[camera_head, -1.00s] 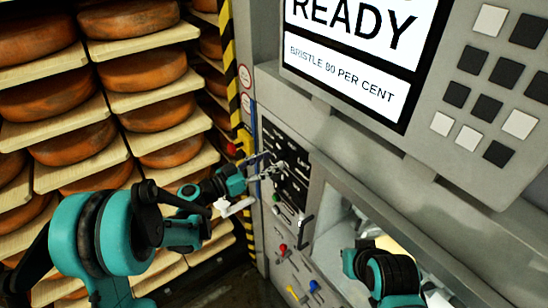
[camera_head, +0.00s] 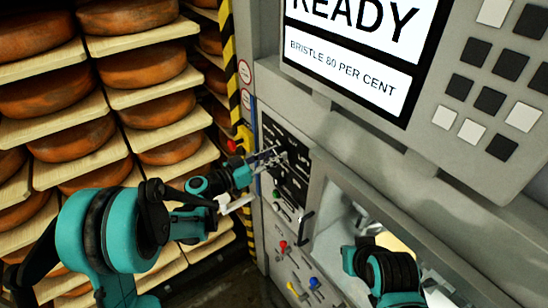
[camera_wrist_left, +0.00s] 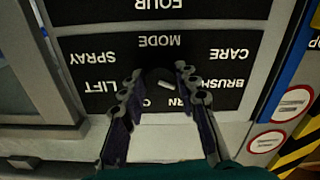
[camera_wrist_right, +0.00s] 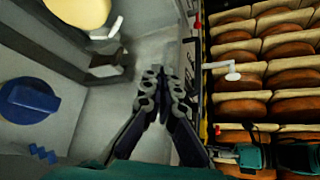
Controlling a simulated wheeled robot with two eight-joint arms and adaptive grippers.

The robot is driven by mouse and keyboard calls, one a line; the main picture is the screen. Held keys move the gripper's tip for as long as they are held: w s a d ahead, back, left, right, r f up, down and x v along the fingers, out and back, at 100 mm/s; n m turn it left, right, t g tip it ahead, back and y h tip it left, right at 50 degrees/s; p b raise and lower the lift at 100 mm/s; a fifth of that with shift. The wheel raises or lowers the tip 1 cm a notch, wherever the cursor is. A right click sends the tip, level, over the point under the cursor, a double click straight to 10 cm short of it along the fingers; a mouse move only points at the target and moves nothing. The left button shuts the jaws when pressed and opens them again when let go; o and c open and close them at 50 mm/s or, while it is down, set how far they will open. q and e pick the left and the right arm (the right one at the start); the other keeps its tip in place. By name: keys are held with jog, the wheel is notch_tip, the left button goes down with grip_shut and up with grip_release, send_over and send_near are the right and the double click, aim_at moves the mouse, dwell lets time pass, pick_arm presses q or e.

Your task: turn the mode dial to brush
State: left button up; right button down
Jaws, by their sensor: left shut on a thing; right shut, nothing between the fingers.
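The mode dial (camera_wrist_left: 158,75) is a dark knob with a short white mark, on a black label panel (camera_wrist_left: 75,57) in the left wrist view. The panel reads upside down there: MODE, SPRAY, CARE, LIFT, BRUSH and a partly covered word. My left gripper (camera_wrist_left: 157,82) has its fingers on either side of the dial and is shut on it. In the head view my left gripper (camera_head: 270,160) reaches the panel; the dial is too small to make out there. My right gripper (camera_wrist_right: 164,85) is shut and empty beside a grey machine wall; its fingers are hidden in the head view.
A screen (camera_head: 345,68) reads READY and BRISTLE 80 PER CENT. Shelves of cheese wheels (camera_head: 150,65) stand at the left, beside a yellow-black striped post (camera_head: 229,60). Below the label panel are small coloured levers (camera_head: 283,245). A blue knob (camera_wrist_right: 28,100) shows in the right wrist view.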

pick_arm(q)
jog(key=o, duration=1.1)
jog(key=shift+o, duration=0.2)
jog(key=shift+a, duration=0.1)
jog(key=v, duration=1.2)
